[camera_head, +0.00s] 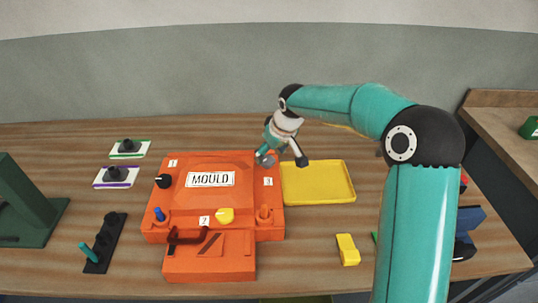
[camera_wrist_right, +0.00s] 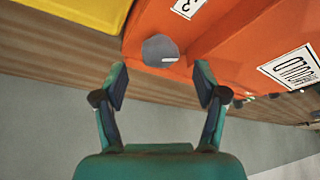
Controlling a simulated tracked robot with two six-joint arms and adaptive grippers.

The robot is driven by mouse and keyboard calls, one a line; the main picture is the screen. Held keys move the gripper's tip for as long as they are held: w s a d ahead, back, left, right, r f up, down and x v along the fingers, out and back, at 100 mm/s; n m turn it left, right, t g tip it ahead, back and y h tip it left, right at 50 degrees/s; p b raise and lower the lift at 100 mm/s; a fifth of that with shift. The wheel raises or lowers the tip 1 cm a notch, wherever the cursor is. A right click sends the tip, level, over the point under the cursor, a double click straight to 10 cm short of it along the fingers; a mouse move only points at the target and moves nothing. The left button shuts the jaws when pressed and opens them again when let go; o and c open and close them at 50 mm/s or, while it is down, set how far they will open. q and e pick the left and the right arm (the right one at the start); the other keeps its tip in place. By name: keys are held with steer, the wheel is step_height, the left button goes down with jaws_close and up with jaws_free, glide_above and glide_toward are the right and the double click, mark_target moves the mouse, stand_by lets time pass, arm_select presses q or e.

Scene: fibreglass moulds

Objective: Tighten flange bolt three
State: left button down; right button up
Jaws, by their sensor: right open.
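The orange mould (camera_head: 215,185) lies on the bench with a MOULD plate and small numbered labels. A grey round bolt head (camera_head: 265,161) with a pale mark is at its far right corner, close to the label 3 (camera_head: 268,181). It also shows in the wrist view as a grey disc (camera_wrist_right: 160,51), with the label 3 (camera_wrist_right: 187,6) above it. My right gripper (camera_head: 282,158) is open over that corner. In the wrist view its fingers (camera_wrist_right: 161,76) stand either side of the line to the disc, with nothing between them. My left gripper is out of view.
A yellow tray (camera_head: 317,184) lies right of the mould. A black knob (camera_head: 163,181), blue knob (camera_head: 159,214), yellow knob (camera_head: 225,215) and orange knob (camera_head: 264,213) stand on the mould. A yellow block (camera_head: 347,250) and black rack (camera_head: 103,243) lie nearer the front.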

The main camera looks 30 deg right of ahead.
mark_target(267, 161)
steer(key=shift+x, duration=1.35)
steer(key=shift+c, duration=0.3)
